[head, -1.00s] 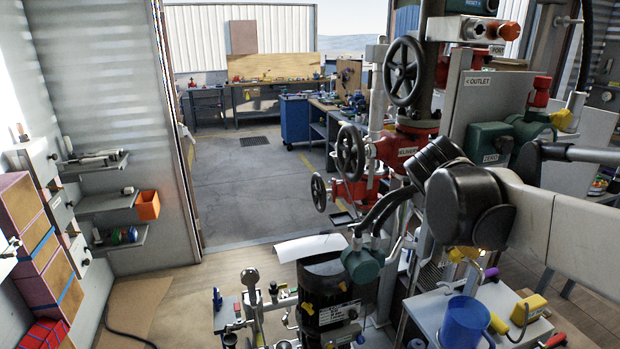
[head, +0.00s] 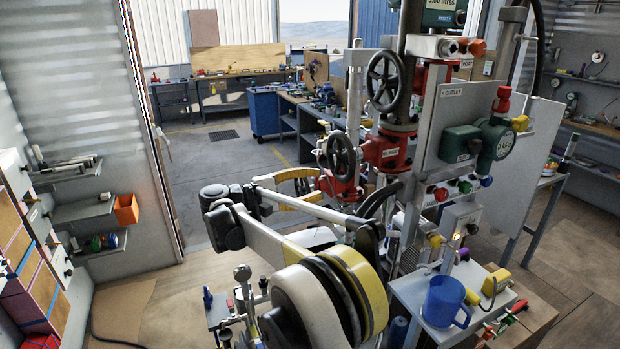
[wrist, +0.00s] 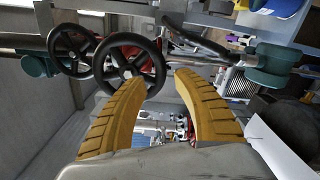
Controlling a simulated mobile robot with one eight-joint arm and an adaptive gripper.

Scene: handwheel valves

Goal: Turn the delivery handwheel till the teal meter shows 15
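A teal meter (head: 446,14) is cut by the top edge of the head view; its display seems to read 0.00 litres. A black upper handwheel (head: 385,81) and a black lower handwheel (head: 342,157) sit on red valve bodies. I cannot tell which is the delivery one; the valve labels are too small to read surely. My gripper (head: 319,190), with yellow fingers, is open and empty, just below and left of the lower handwheel. In the wrist view, a near handwheel (wrist: 128,66) lies just beyond the open fingertips (wrist: 160,78), with another (wrist: 72,52) to its left.
A blue mug (head: 445,302) stands on a bench at lower right. My arm hides the lower middle. Open floor (head: 215,170) lies behind at left.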

